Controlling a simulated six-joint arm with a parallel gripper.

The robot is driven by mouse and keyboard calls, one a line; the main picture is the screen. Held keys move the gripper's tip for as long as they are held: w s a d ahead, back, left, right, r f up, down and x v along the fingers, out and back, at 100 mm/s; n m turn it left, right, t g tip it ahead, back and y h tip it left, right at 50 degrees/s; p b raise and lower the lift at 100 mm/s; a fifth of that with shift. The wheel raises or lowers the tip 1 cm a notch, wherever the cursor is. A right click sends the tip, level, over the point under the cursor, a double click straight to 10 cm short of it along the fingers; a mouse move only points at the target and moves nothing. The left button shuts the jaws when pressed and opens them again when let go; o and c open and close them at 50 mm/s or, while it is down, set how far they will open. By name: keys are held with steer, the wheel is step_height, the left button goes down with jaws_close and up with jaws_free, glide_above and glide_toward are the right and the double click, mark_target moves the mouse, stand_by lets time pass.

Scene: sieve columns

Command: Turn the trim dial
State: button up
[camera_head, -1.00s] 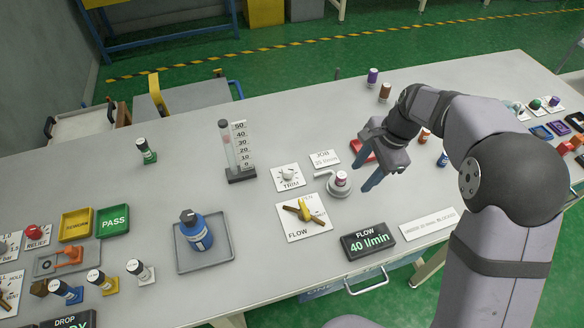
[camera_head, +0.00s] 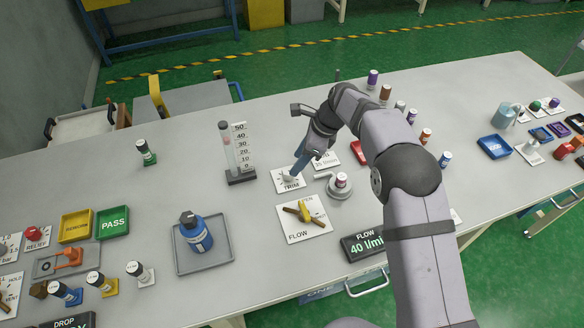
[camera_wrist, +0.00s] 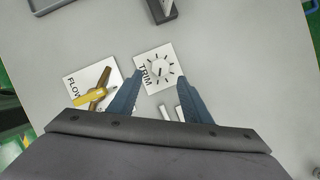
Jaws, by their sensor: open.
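The trim dial (camera_wrist: 159,71) is a round white knob on a white square plate marked TRIM, with black tick marks around it. In the head view the trim plate (camera_head: 280,186) lies on the table, and my gripper (camera_head: 297,172) is over its right part, hiding some of the knob. In the wrist view my gripper (camera_wrist: 157,77) is open, with its two blue fingers apart on either side of the lower part of the plate. The dial sits between and just beyond the fingertips. Nothing is held. I cannot tell whether a finger touches the knob.
The flow valve (camera_head: 304,211) with its yellow and brown handle is just below the trim plate. A tube gauge (camera_head: 227,155) stands up at left. A small column on a round stand (camera_head: 340,184) is at right.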

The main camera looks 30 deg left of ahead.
steer(key=shift+p+x, duration=0.6)
steer(key=shift+x, duration=2.1)
steer(key=c, duration=1.1)
